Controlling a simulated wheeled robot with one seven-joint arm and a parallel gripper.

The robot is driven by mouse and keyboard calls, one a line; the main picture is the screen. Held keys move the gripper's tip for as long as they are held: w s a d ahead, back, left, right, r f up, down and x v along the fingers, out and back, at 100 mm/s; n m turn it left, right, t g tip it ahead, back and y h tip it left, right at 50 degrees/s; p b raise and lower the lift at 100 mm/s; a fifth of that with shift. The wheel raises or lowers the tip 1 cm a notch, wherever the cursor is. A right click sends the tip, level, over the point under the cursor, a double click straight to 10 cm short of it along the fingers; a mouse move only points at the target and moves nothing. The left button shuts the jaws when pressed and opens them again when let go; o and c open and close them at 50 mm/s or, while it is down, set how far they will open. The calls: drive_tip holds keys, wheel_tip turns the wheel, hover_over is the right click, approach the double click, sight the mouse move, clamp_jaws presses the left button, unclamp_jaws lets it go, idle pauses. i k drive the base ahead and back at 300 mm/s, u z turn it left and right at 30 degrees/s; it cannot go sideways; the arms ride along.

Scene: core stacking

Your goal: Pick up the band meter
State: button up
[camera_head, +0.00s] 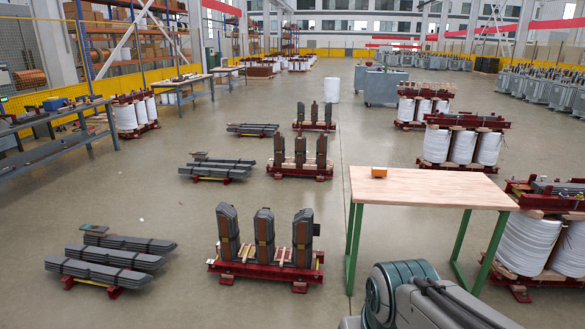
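A small orange block-like object, which looks like the band meter (379,172), lies on the wooden top of a green-legged table (430,187). It is near the table's far left edge, and nothing touches it. Part of my grey and teal arm shows at the bottom right, in front of and below the table. My gripper is not in view, so its state does not show.
The rest of the tabletop is bare. Left of the table stands a red base with three dark core columns (264,238). Right of it is a stand with white coils (528,243). Stacked grey sheets (118,252) lie at the lower left. Open floor lies between them.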

sight(378, 173)
drive_tip(key=z, duration=0.05)
drive_tip(key=i, duration=1.6)
drive_tip(key=z, duration=0.4)
drive_tip(key=i, duration=2)
drive_tip(key=z, duration=0.3)
